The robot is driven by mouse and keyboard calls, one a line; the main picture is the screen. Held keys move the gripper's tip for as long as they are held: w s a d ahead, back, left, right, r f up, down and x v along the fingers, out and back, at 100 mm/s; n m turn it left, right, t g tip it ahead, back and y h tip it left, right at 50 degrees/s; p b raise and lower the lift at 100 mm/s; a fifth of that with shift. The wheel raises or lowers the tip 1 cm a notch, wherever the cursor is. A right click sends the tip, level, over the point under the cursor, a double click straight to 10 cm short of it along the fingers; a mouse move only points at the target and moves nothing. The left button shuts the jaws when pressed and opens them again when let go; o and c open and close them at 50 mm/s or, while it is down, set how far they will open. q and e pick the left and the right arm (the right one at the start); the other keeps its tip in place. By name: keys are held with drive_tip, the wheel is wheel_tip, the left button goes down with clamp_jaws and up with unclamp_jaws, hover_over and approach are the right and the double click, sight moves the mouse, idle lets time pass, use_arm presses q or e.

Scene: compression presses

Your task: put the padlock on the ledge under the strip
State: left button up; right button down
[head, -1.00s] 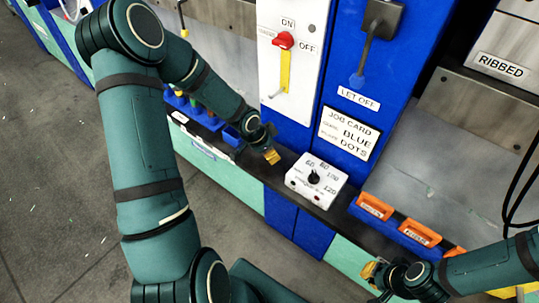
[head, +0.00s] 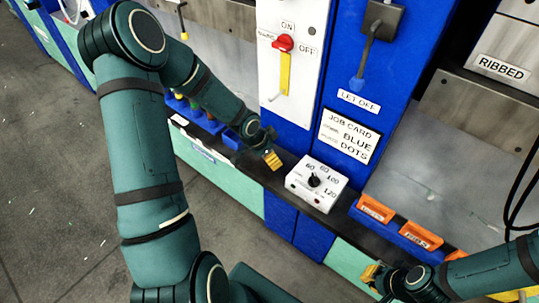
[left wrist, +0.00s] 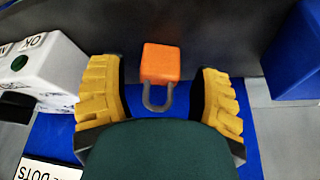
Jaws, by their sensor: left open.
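An orange padlock (left wrist: 160,62) with a grey shackle lies on the dark ledge (left wrist: 225,35), its shackle pointing towards my left gripper. My left gripper (left wrist: 158,95) is open, with its yellow fingers on either side of the shackle end and nothing held. In the head view the left gripper (head: 271,159) hangs low over the narrow dark ledge (head: 287,188), left of the white dial box; the padlock cannot be made out there. My right gripper (head: 372,277) shows at the lower right, partly hidden by its own wrist; its opening is unclear. I cannot identify the strip for certain.
The white dial box (head: 316,183) stands on the ledge beside the left gripper. A blue holder with orange-topped slots (head: 375,207) is further right. Blue bins (head: 205,118) are to the left. A white panel with a red-yellow lever (head: 285,70) and a job card (head: 349,135) rise behind.

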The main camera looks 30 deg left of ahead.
use_arm(q)
drive_tip(key=p+v, duration=0.4)
drive_tip(key=v, duration=0.7)
drive_tip(key=shift+r+p, duration=0.25)
drive_tip(key=shift+p, duration=0.1)
use_arm(e)
drive_tip(key=r, duration=0.5)
drive_tip(key=shift+w, duration=0.4)
use_arm(q)
drive_tip(key=shift+s+f, duration=0.1)
drive_tip(key=shift+s, duration=0.15)
use_arm(e)
drive_tip(key=shift+s, duration=0.15)
